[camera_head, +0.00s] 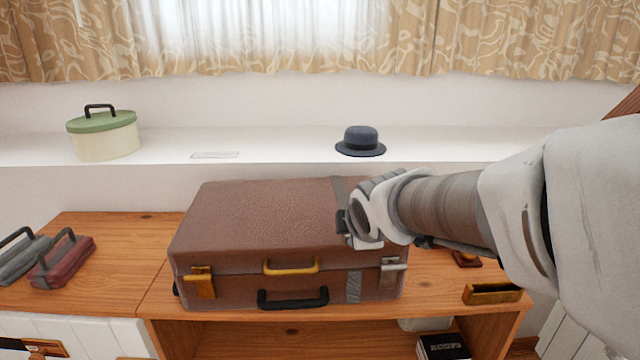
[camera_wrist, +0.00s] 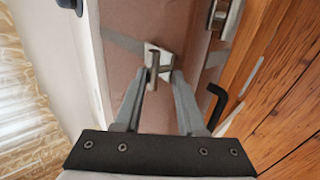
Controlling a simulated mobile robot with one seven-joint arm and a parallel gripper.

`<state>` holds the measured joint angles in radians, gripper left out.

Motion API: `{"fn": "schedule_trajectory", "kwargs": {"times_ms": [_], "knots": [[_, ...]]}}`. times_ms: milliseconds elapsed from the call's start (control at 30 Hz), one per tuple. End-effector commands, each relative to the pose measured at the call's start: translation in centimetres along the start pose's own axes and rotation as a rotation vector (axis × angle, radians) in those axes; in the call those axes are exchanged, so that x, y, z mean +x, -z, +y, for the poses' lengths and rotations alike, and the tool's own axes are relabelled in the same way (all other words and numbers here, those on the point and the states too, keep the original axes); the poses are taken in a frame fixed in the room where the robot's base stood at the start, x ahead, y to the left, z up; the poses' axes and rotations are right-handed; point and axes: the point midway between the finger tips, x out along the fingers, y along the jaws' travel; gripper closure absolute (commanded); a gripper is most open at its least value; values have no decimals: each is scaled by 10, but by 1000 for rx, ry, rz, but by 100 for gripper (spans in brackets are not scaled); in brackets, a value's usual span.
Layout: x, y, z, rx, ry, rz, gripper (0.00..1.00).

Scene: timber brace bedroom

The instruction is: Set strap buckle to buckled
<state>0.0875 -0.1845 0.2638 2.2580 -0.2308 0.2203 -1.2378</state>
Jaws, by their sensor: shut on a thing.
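A closed brown suitcase (camera_head: 255,215) lies flat on the wooden cabinet. A grey strap (camera_head: 341,187) crosses its lid near the right end, and a strap piece (camera_head: 353,289) hangs on the lower front. My gripper (camera_head: 346,222) is over the lid at the strap, hiding the middle of it. In the wrist view, my gripper (camera_wrist: 160,76) is shut on the small metal strap buckle (camera_wrist: 154,60), which lies by the grey strap (camera_wrist: 122,42). Whether the buckle is fastened cannot be told.
The suitcase front has a brass latch (camera_head: 201,282), a brass handle (camera_head: 291,268), a black handle (camera_head: 292,299) and a silver latch (camera_head: 394,266). A dark hat (camera_head: 360,141) and a green-lidded box (camera_head: 104,134) stand on the ledge behind. Dark red and grey handled items lie left.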

Motion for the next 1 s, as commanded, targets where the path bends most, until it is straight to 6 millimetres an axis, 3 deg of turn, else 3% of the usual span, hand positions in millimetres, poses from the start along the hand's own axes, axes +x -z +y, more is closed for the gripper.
{"fn": "schedule_trajectory", "kwargs": {"times_ms": [500,533,667,1000], "knots": [[-1,0,3,0,-20,1,100],[-1,0,3,0,-19,1,55],[0,0,2,0,-17,0,32],[-4,0,2,-1,-14,0,31]]}}
